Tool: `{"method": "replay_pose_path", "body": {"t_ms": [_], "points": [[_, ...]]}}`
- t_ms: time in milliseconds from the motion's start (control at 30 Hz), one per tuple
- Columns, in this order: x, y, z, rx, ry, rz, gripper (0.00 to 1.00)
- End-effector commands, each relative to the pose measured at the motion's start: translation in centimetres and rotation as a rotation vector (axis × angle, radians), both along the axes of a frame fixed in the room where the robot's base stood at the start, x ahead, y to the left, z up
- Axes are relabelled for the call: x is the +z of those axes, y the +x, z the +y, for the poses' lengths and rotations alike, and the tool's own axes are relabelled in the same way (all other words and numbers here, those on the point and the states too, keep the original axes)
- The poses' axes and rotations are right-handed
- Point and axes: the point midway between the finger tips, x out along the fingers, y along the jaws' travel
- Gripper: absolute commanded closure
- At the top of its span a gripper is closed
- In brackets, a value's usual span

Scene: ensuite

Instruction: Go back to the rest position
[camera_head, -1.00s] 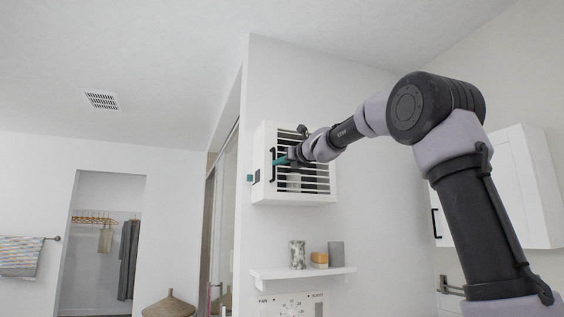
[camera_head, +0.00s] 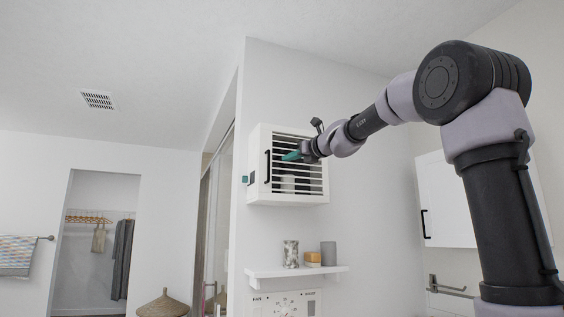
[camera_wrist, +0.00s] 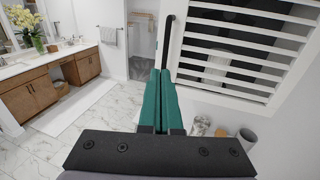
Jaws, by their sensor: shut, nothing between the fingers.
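My gripper (camera_head: 290,157) has teal fingers and is raised in front of the slatted door of a white wall cabinet (camera_head: 259,192). In the wrist view the two fingers (camera_wrist: 158,75) lie side by side, shut with nothing between them. The cabinet's black bar handle (camera_head: 267,166) is left of the fingertips in the head view. In the wrist view the handle (camera_wrist: 167,40) rises just beyond the tips; I cannot tell how far apart they are. The cabinet door looks closed, and a pale object shows behind its slats.
Below the cabinet, a white shelf (camera_head: 295,271) holds a patterned cup (camera_head: 291,254), an amber jar (camera_head: 313,259) and a grey cup (camera_head: 328,253). A white cupboard (camera_head: 458,200) hangs at right behind my arm. The wrist view shows a vanity (camera_wrist: 50,80) and open marble floor (camera_wrist: 75,135).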

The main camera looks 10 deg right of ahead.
Motion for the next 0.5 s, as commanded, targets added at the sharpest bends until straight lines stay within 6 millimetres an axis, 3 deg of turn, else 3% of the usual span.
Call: {"method": "replay_pose_path", "body": {"t_ms": [200, 500], "points": [[0.0, -2.7, -1.4, 0.0, 0.001, 0.001, 1.0], [0.0, -3.3, -1.7, 0.0, 0.0, 0.001, 1.0]]}}
